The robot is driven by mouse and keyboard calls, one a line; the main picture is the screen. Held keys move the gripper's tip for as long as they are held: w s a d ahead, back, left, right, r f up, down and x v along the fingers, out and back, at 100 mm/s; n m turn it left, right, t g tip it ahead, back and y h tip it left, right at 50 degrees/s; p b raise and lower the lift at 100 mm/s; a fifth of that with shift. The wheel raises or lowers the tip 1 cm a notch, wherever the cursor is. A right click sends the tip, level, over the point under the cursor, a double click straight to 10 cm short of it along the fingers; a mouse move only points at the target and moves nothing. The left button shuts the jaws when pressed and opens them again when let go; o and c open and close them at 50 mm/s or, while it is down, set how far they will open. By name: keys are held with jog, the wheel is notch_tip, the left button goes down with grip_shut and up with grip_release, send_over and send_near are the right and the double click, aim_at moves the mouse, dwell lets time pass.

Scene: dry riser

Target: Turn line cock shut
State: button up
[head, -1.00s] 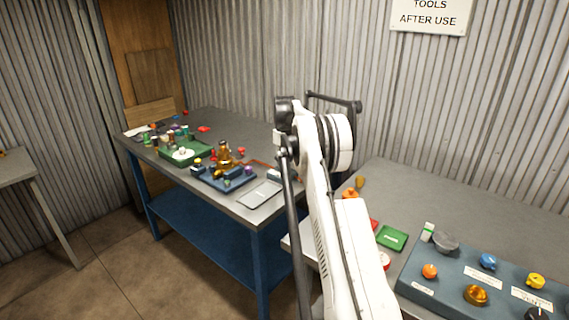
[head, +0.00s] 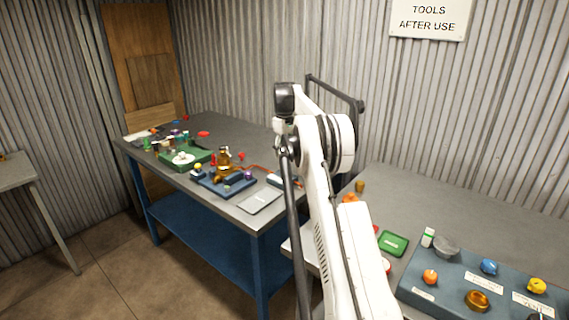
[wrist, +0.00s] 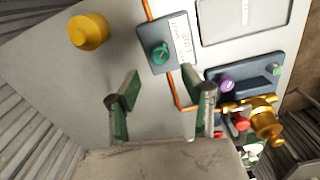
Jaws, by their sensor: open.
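In the wrist view a teal knob (wrist: 160,52) sits on a small dark plate (wrist: 147,66). A white label with partly readable lettering, which seems to say LINE, is beside the knob. I take this knob to be the line cock. An orange line (wrist: 174,92) runs past the plate. My gripper (wrist: 165,92) is open and empty, its two green-padded fingers apart. In the picture the knob shows beyond the fingertips, between them and apart from them. The gripper is hidden in the head view.
In the wrist view a yellow knob (wrist: 88,32) stands upper left, and a brass valve (wrist: 262,118) and purple knob (wrist: 227,85) stand right. In the head view a far bench (head: 262,218) holds several fittings. A blue panel with knobs (head: 415,276) is at lower right.

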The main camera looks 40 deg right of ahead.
aim_at(284, 168)
jog(key=shift+r, duration=2.45)
jog(key=s+a+r+t, duration=0.1)
jog(key=s+a+r, duration=0.2)
jog(key=a+r, duration=1)
jog(key=s+a+r+t+h, duration=0.1)
jog(key=s+a+r, duration=0.1)
jog(key=s+a, duration=0.5)
jog(key=s+a+r+t, duration=0.1)
jog(key=s+a, duration=0.2)
jog(key=a, duration=0.7)
jog(key=s+a+f+t, duration=0.2)
jog(key=s+a+f, duration=0.1)
jog(key=s+a, duration=1.1)
jog(key=s+a+f+t+y, duration=0.1)
jog(key=s+a+f, duration=0.3)
jog(key=s+f, duration=0.7)
jog(key=s+t, duration=0.1)
jog(key=s, duration=0.3)
jog(key=shift+a+m, duration=0.15)
jog(key=shift+m, duration=0.15)
